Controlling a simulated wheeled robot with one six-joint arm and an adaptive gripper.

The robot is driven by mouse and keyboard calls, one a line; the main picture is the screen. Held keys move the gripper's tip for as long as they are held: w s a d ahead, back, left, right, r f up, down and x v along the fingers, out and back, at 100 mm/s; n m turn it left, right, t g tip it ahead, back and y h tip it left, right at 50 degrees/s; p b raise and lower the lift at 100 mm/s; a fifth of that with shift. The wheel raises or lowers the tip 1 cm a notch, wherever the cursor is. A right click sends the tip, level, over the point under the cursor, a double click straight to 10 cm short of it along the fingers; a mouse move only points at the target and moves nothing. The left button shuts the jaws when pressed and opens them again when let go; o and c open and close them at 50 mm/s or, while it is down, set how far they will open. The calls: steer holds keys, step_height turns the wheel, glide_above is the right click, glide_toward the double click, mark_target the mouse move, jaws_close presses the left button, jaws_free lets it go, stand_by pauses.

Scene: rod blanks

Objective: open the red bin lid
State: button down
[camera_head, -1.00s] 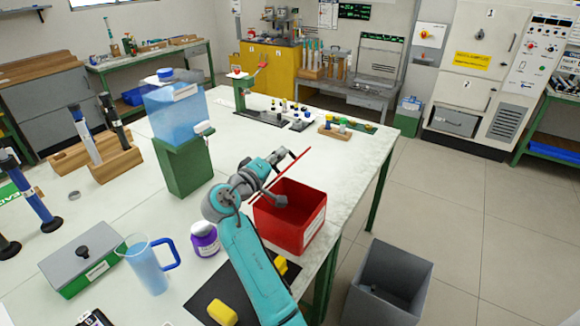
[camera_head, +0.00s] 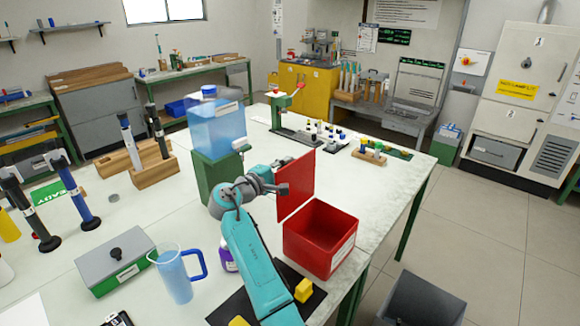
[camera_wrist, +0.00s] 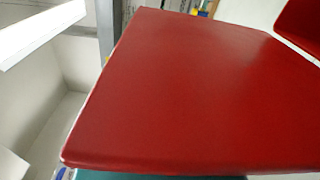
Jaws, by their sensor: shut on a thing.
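The red bin (camera_head: 322,250) stands on the near right part of the white table, its top open and its inside showing. Its red lid (camera_head: 297,186) stands up steeply at the bin's back left side. In the wrist view the lid (camera_wrist: 190,95) fills most of the picture as a flat red sheet. My gripper (camera_head: 277,186) is at the lid's left side, shut on the lid. Its fingertips are small and partly hidden, so the exact grip point does not show.
A blue water tank (camera_head: 216,124) on a green stand is close behind my arm. A blue jug (camera_head: 174,275) and a purple jar (camera_head: 227,258) stand left of my arm. A grey bin (camera_head: 425,300) is on the floor at right.

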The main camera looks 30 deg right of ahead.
steer(key=shift+w, duration=0.1)
stand_by(0.3)
steer(key=c, duration=1.2)
jaws_free()
steer(key=v, duration=1.2)
